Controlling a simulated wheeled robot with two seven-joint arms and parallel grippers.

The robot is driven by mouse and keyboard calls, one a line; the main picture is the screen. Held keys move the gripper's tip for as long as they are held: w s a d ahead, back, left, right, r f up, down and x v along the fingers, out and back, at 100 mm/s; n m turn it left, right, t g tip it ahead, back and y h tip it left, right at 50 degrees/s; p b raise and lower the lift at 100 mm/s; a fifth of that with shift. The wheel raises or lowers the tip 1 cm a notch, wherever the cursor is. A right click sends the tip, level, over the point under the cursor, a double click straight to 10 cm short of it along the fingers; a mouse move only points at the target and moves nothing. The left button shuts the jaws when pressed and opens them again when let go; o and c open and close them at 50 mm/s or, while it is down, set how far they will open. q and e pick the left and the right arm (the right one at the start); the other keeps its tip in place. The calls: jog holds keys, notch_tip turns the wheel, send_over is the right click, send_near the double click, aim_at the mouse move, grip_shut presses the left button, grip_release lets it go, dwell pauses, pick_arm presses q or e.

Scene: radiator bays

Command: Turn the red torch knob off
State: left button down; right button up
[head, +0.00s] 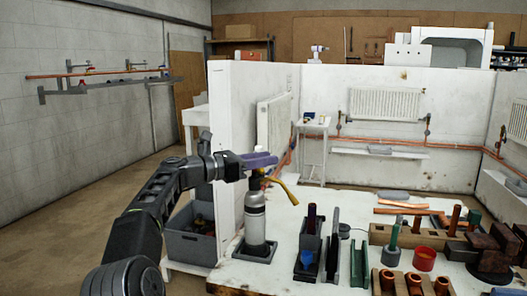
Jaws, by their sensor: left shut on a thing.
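The torch (255,220) stands upright near the left edge of the white workbench, a silver-grey cylinder with a dark base. Its yellow-brass nozzle (285,190) points to the right and down. My left gripper (262,161), with purple fingers, reaches in from the left at the top of the torch. It is shut at the torch's head, where the red knob would be. The knob itself is hidden by the fingers, so its turn cannot be seen. My right gripper is not in view.
The workbench (300,272) holds dark holders (308,250), a red cup (424,258), copper pipe pieces (401,211) and a wooden block of fittings (420,238) right of the torch. A white partition (227,140) stands close behind my gripper. A grey crate (190,243) sits to the left.

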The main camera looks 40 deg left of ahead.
pick_arm(q)
jog(key=shift+f, duration=0.1)
jog(key=c, duration=1.1)
grip_release()
jog(key=shift+s, duration=0.1)
jog(key=v, duration=0.7)
jog(key=shift+s+a, duration=0.1)
jog(key=shift+s, duration=0.2)
